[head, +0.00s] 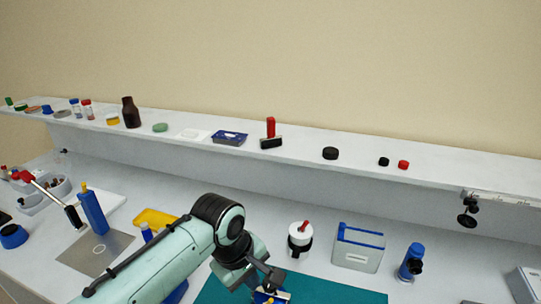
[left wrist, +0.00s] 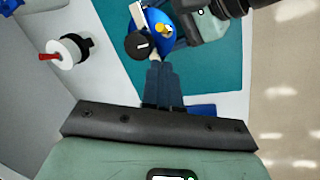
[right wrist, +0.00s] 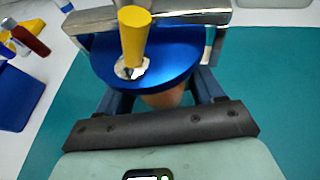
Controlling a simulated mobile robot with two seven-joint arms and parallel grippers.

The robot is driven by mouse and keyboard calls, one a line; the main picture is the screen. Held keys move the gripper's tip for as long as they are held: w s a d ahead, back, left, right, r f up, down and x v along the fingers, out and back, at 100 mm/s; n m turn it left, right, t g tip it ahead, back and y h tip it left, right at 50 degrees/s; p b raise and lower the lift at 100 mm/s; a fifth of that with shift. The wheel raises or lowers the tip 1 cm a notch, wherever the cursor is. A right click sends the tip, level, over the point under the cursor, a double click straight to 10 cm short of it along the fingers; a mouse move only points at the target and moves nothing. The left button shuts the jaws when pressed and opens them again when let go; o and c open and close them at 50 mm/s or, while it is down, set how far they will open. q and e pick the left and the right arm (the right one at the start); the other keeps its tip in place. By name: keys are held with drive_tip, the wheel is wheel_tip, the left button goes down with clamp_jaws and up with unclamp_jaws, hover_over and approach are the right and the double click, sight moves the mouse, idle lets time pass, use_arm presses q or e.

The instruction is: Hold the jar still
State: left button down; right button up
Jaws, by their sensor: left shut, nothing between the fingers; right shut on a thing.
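What I take to be the jar shows in the right wrist view as a wide blue round top (right wrist: 175,68) over a brownish body (right wrist: 165,98). A yellow handle-like piece (right wrist: 135,35) stands on the blue top. My right gripper (right wrist: 163,100) is shut on the jar, one blue finger at each side of the body. The blue top also shows in the left wrist view (left wrist: 165,43). My left gripper (left wrist: 158,68) is shut and empty, its fingertips close by the blue top and a black round knob (left wrist: 138,45). Contact cannot be told. In the head view my left arm hides much of this.
A teal mat (head: 335,291) lies under the grippers. Behind it stand a white pot with a red-handled piece (head: 300,240), a grey blue-rimmed box (head: 358,250) and a blue bottle (head: 411,262). A long shelf (head: 310,150) with small items runs along the back.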

use_arm(q)
drive_tip(key=shift+w+d+v, duration=0.1)
drive_tip(key=shift+d+v, duration=0.05)
drive_tip(key=shift+v, duration=0.6)
drive_tip(key=shift+w+d+v, duration=0.1)
drive_tip(key=shift+w+v, duration=0.05)
drive_tip(key=shift+v, duration=0.55)
drive_tip(key=shift+w+d+v, duration=0.1)
drive_tip(key=shift+d+v, duration=0.05)
drive_tip(key=shift+v, duration=0.6)
drive_tip(key=shift+r, duration=0.1)
drive_tip(key=shift+s+d+f, duration=0.3)
drive_tip(key=shift+d+f, duration=0.05)
drive_tip(key=shift+f, duration=0.65)
drive_tip(key=shift+s+d+f, duration=0.3)
drive_tip(key=shift+d+f, duration=0.05)
drive_tip(key=shift+f, duration=0.7)
drive_tip(key=shift+s+d+f, duration=0.3)
drive_tip(key=shift+d+f, duration=0.1)
drive_tip(key=shift+f, duration=0.6)
